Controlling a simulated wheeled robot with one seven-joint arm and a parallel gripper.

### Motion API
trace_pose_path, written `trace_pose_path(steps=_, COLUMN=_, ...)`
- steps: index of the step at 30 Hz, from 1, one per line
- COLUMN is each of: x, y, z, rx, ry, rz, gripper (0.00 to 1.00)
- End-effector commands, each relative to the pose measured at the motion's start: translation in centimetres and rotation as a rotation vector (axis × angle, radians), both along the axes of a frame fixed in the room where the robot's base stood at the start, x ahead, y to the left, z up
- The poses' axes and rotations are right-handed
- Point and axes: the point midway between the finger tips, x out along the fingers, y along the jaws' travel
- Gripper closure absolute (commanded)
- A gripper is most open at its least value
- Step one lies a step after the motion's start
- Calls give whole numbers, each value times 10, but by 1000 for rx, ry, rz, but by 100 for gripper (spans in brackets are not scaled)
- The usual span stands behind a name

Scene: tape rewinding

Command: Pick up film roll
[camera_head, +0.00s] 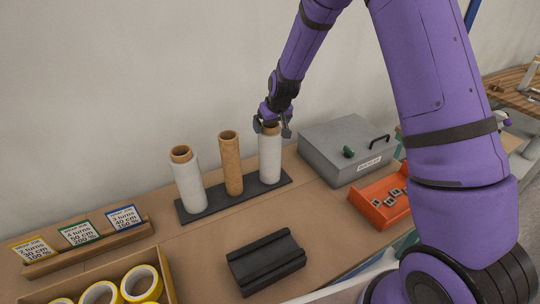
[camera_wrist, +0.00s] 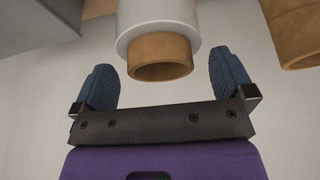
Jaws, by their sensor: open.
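Two white film rolls on brown cores stand upright on a black base (camera_head: 211,211). The left film roll (camera_head: 188,186) stands apart from my arm. The right film roll (camera_head: 270,161) is under my gripper (camera_head: 272,130). A bare brown core (camera_head: 231,165) stands between them. In the wrist view my gripper (camera_wrist: 164,82) is open, with one blue finger on each side of the right film roll's core end (camera_wrist: 160,58). Gaps show between the fingers and the core. The bare core also shows in the wrist view (camera_wrist: 292,30).
A grey lidded box (camera_head: 347,148) stands right of the base, with an orange tray (camera_head: 382,197) in front of it. A black cradle (camera_head: 266,263) lies at the front. Label cards (camera_head: 80,235) and a box of yellow tape rolls (camera_head: 165,268) are at the left.

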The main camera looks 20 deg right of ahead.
Motion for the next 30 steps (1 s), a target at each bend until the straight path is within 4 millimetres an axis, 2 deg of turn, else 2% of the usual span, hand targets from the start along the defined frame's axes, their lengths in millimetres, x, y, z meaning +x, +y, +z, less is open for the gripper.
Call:
trace_pose_path(steps=6, x=8, y=2, z=-19, rx=0, ry=1, rz=0, gripper=0)
trace_pose_path(steps=14, x=9, y=2, z=-20, rx=0, ry=0, rz=0, gripper=0)
trace_pose_path(steps=24, x=9, y=2, z=-20, rx=0, ry=0, rz=0, gripper=78)
trace_pose_path(steps=30, x=9, y=2, z=-19, rx=0, ry=-2, rz=0, gripper=79)
